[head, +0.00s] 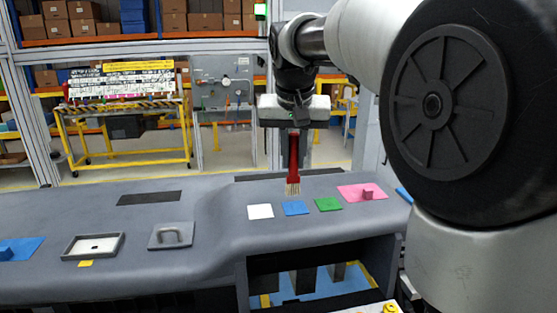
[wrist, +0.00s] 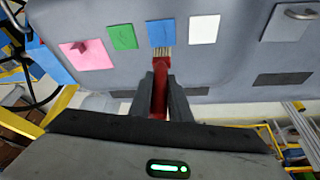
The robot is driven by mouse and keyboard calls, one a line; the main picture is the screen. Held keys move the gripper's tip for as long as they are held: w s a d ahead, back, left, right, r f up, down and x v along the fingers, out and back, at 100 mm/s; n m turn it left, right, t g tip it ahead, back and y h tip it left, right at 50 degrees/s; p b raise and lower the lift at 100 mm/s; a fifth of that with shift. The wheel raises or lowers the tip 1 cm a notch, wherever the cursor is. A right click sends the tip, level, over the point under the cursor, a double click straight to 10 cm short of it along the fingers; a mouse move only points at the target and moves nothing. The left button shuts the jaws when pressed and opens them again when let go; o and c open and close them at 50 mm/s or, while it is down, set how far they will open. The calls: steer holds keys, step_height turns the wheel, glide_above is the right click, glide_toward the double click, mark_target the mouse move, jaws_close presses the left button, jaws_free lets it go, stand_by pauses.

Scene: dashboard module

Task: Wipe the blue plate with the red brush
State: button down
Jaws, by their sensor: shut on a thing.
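My gripper (head: 293,134) is shut on the red brush (head: 294,156). The brush hangs down with its pale bristles lowest, above the dashboard and near the blue plate (head: 296,208). In the wrist view the red brush (wrist: 161,88) sits between my gripper's fingers (wrist: 161,82), and its bristles point at the blue plate (wrist: 161,30). The bristle tips overlap the plate's near edge there. I cannot tell whether they touch it. The blue plate lies flat between a white plate (head: 260,211) and a green plate (head: 328,204).
The grey dashboard (head: 210,220) also carries a pink plate with a block (head: 362,192), a grey plate with a handle (head: 171,235), and a tray with a white inside (head: 93,246). A blue plate with a knob (head: 18,249) lies far left. Shelves and a yellow cart stand behind.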

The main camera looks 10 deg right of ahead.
mark_target(295, 133)
steer(key=shift+s+r+p, duration=0.2)
steer(key=shift+r+p, duration=0.1)
steer(key=shift+r, duration=0.4)
steer(key=shift+w+r+p, duration=0.15)
steer(key=shift+r+p, duration=0.5)
steer(key=shift+p, duration=0.05)
step_height(295, 133, up, 3)
steer(key=p, duration=0.2)
steer(key=shift+p, duration=0.3)
